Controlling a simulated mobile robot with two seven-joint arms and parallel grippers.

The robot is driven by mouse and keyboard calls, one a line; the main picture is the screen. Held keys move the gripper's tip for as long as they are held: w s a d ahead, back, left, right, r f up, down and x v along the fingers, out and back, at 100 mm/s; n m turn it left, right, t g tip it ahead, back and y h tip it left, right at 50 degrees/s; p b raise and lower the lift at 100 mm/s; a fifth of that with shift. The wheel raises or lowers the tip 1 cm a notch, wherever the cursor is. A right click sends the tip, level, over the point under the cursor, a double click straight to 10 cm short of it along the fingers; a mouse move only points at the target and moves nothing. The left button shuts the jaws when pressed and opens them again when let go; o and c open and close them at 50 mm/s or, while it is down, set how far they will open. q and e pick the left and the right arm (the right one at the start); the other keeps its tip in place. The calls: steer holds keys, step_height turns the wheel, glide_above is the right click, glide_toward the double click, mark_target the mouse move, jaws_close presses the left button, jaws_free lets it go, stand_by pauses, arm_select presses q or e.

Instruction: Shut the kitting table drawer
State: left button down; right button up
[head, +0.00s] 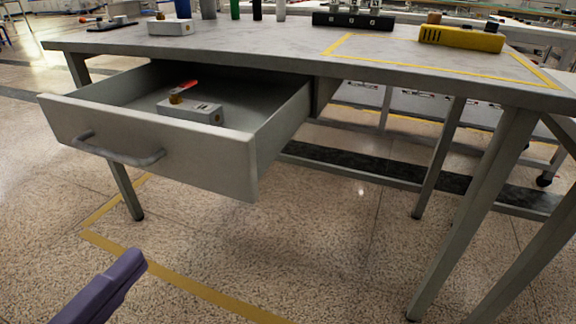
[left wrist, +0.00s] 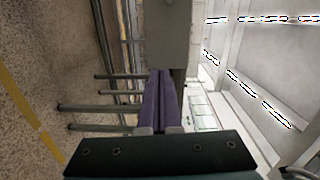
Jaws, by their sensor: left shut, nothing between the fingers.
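The kitting table (head: 255,45) has its grey drawer (head: 150,145) pulled well out at the left. The drawer's bar handle (head: 118,152) is on its front panel. Inside lies a grey block-shaped part (head: 192,109) with a brass fitting and a red-tipped item by it. My left gripper (head: 138,258), with purple fingers, is low at the bottom left, in front of and below the drawer, apart from it. In the left wrist view its fingers (left wrist: 161,74) are shut and empty, pointing towards a grey panel (left wrist: 166,30), probably the drawer front. My right gripper is out of view.
On the tabletop are a yellow device (head: 460,38), a black block (head: 352,20), a grey block (head: 172,28) and several bottles at the back edge. Table legs (head: 480,210) stand at the right. The speckled floor (head: 300,240) before the drawer is clear, with yellow tape.

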arm_select(q)
steer(key=d+m+h, duration=0.1)
steer(key=b, duration=0.3)
glide_toward(227, 173)
steer(key=x, duration=0.6)
steer(key=shift+w+d, duration=0.2)
steer(key=shift+w, duration=0.2)
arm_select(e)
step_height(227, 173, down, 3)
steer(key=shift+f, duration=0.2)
arm_select(q)
steer(key=shift+w, duration=0.1)
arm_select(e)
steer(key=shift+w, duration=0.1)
